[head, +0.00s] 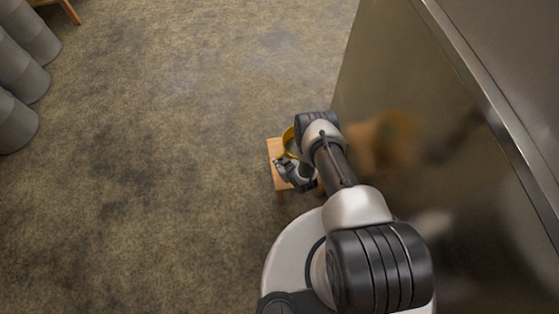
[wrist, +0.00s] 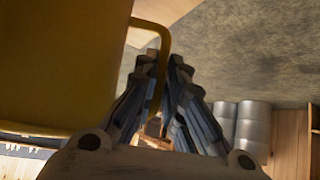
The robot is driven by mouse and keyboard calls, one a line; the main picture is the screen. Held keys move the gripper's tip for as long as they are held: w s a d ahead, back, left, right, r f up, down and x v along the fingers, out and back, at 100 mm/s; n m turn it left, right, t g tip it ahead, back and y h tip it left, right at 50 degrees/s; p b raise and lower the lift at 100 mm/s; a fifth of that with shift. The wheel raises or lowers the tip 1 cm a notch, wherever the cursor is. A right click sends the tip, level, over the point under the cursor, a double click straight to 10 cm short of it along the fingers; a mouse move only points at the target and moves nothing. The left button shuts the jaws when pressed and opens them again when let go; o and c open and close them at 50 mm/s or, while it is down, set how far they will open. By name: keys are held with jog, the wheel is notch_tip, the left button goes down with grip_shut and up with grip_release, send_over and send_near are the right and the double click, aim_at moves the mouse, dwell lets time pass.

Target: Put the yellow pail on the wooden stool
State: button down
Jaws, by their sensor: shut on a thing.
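The yellow pail (head: 289,141) is partly hidden behind my arm in the head view. It fills the left of the wrist view (wrist: 60,65), with its handle (wrist: 165,50) running down between my fingers. My gripper (head: 281,164) is shut on the pail's handle; its fingers also show in the wrist view (wrist: 160,62). The wooden stool (head: 274,150) stands beneath the pail and gripper in the head view, with much of its top hidden. I cannot tell whether the pail touches the stool top.
A large shiny metal evaporator wall (head: 400,110) rises close to the right of my arm. Several grey cylinders (head: 25,75) stand at the far left. Another wooden piece (head: 66,8) shows at the top left. The brown floor (head: 150,180) to the left is clear.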

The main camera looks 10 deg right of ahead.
jog(key=shift+w, duration=0.25)
jog(key=c, duration=2.1)
grip_release()
jog(key=shift+s+f, duration=0.2)
jog(key=shift+f, duration=0.05)
jog(key=shift+c, duration=0.2)
jog(key=o, duration=0.5)
jog(key=shift+c, duration=0.2)
